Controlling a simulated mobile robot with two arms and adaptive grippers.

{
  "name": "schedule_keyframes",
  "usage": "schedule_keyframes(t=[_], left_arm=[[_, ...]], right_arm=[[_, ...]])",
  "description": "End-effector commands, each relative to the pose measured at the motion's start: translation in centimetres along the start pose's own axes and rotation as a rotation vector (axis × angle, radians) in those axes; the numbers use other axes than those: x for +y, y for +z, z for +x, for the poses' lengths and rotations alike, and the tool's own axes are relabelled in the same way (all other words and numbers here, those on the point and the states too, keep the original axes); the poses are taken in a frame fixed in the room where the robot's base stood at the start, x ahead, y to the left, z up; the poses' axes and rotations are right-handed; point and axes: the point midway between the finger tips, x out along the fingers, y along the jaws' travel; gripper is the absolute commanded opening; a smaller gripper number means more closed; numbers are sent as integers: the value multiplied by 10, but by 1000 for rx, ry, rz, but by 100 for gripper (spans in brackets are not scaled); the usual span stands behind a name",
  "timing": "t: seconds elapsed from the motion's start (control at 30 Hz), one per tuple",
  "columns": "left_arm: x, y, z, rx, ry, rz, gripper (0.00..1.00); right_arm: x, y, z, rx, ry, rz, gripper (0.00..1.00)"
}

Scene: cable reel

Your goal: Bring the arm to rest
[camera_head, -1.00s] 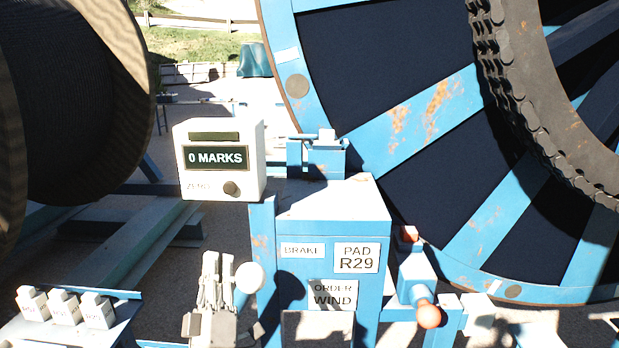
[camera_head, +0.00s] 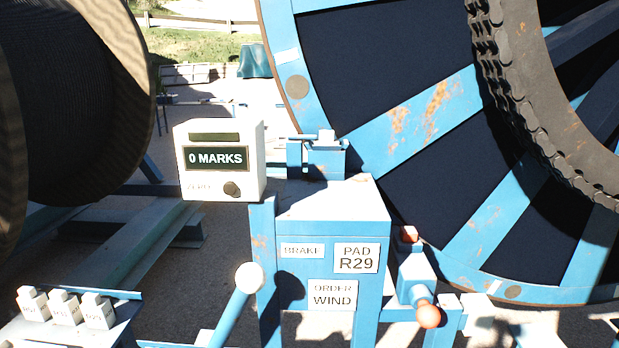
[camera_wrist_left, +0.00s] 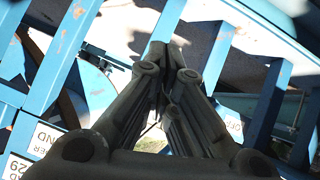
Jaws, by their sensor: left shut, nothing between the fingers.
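My left gripper (camera_wrist_left: 170,60) shows in the left wrist view, its dark fingers drawn together with nothing between them. Blue frame bars lie behind it there, and part of the order label (camera_wrist_left: 42,138) shows at the left. Neither gripper shows in the head view. There, the blue brake stand (camera_head: 325,208) carries BRAKE, PAD R29 and ORDER WIND labels. A lever with a white ball knob (camera_head: 249,278) leans beside the stand, with no gripper touching it.
A white counter box (camera_head: 220,160) reads 0 MARKS. A large blue reel (camera_head: 420,120) fills the right, and a cable drum (camera_head: 75,100) stands at left. Small labelled blocks (camera_head: 65,308) sit at the lower left. An orange-knobbed handle (camera_head: 428,316) sticks out right of the stand.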

Motion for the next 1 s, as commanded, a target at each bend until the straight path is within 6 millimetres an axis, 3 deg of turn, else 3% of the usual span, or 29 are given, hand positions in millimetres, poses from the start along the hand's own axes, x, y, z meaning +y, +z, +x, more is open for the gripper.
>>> schedule_keyframes(t=[0.03,0.1,0.3,0.4,0.5,0.6,0.7,1.0], left_arm=[[-13,41,-8,-83,-20,32,0],[-29,90,-22,-188,-44,74,0],[-76,223,-84,-488,-95,192,0],[-97,274,-121,-619,-112,242,0],[-113,311,-154,-721,-122,282,0],[-122,334,-177,-788,-126,306,0],[-127,344,-188,-821,-128,319,0],[-128,346,-190,-826,-128,321,0]], right_arm=[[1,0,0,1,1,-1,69],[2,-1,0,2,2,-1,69],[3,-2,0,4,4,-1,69],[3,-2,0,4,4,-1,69],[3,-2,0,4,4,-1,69],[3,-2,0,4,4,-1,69],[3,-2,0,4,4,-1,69],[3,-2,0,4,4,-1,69]])
